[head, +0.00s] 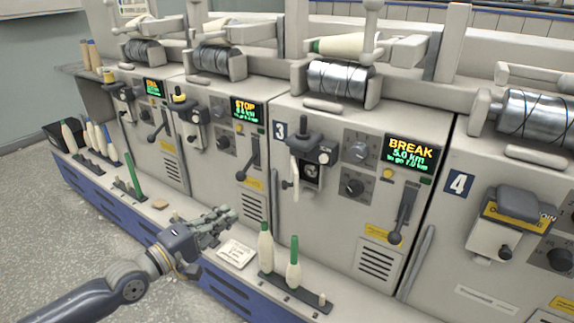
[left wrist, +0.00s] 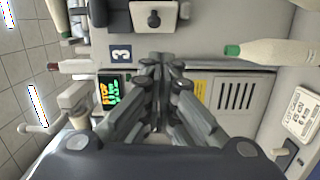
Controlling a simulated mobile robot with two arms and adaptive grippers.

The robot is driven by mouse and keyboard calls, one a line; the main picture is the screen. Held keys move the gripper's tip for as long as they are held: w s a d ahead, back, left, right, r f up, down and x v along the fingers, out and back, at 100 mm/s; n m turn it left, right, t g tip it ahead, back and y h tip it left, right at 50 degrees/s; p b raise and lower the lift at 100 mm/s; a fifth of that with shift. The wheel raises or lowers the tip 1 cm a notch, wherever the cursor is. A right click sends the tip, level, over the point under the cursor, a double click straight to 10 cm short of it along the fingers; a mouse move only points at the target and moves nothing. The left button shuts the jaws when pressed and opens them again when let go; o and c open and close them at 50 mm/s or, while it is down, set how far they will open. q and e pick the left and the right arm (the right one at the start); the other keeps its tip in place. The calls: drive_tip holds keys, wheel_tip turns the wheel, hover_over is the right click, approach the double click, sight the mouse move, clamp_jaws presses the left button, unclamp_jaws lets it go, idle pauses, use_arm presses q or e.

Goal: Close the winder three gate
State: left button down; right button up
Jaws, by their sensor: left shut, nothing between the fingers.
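The winder three gate (head: 294,172) is a pale panel beside the blue number 3 plate (head: 279,130). In the head view it stands swung out to the left, almost edge-on, with a dark recess (head: 311,176) showing beside it. In the left wrist view a pale panel with a black knob (left wrist: 158,17), apparently this gate, is at the top edge. My left gripper (head: 230,219) is shut and empty, in front of winder two's lower right, below and left of the gate and apart from it. It also shows in the left wrist view (left wrist: 162,62). My right gripper is not in view.
Green-tipped bobbins (head: 265,248) stand on the ledge below winder three. A card (head: 237,253) lies to their left. Winder three's black lever (head: 401,215) is right of the gate. Winder four's cover (head: 520,205) juts out further right. Air in front of the gate looks clear.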

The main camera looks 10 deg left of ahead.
use_arm(q)
drive_tip(key=w+d+r+n, duration=0.1)
drive_tip(key=w+d, duration=0.6)
drive_tip(key=w, duration=0.4)
drive_tip(key=shift+w, duration=0.3)
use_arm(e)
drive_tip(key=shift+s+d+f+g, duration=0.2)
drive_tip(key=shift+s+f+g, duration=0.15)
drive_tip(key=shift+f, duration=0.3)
use_arm(q)
drive_tip(key=shift+r, duration=0.15)
